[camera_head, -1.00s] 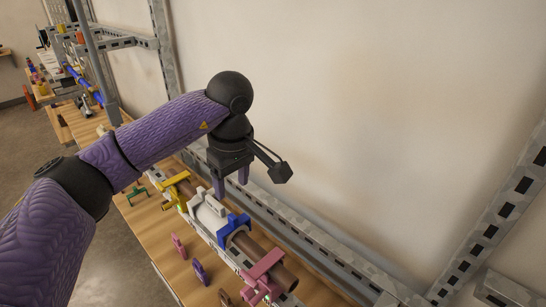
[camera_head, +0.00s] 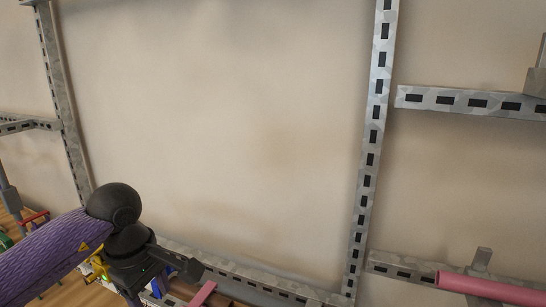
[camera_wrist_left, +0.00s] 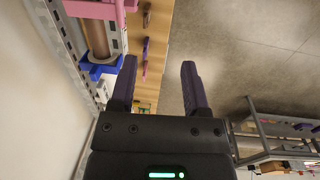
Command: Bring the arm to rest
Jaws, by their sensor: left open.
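My left gripper (camera_head: 138,292) is at the lower left of the head view, at the end of the purple arm (camera_head: 45,258). Its fingers are mostly cut off or hidden there. In the left wrist view the gripper (camera_wrist_left: 158,66) is open, with two dark purple fingers apart and nothing between them. Beside it lies a brown pipe (camera_wrist_left: 97,38) with a blue clamp (camera_wrist_left: 103,68) and a pink clamp (camera_wrist_left: 95,9); the gripper does not touch them. My right gripper is not in view.
A wooden bench top (camera_wrist_left: 157,30) holds small coloured parts. Slotted metal rails (camera_head: 371,150) stand against the pale wall (camera_head: 220,120). A pink bar (camera_head: 490,288) lies at the lower right. A grey floor (camera_wrist_left: 230,50) and a metal cart frame (camera_wrist_left: 262,130) show in the wrist view.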

